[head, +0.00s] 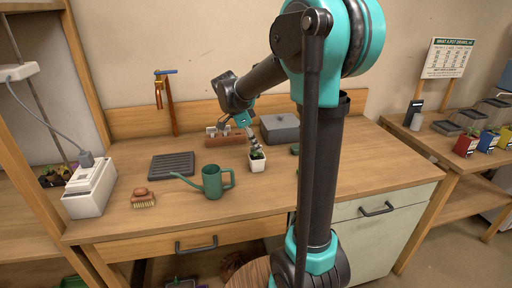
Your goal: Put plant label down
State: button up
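My gripper (252,139) points down over the workbench, just above a small white pot (257,165) with a green plant (257,154) in it. The gripper is small in the picture, and I cannot tell whether its fingers are open or shut or whether a plant label is between them. Small white pieces that look like plant labels (211,131) stand in a low reddish-brown wooden holder (226,141) behind the pot. My wrist partly covers this holder.
A green watering can (213,182) stands left of the pot. A black ribbed tray (172,166), a brush (143,200) and a white box (91,190) are farther left. A grey box (281,129) stands behind the pot. The bench front right of the watering can is clear.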

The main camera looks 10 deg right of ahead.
jog(key=v, duration=1.1)
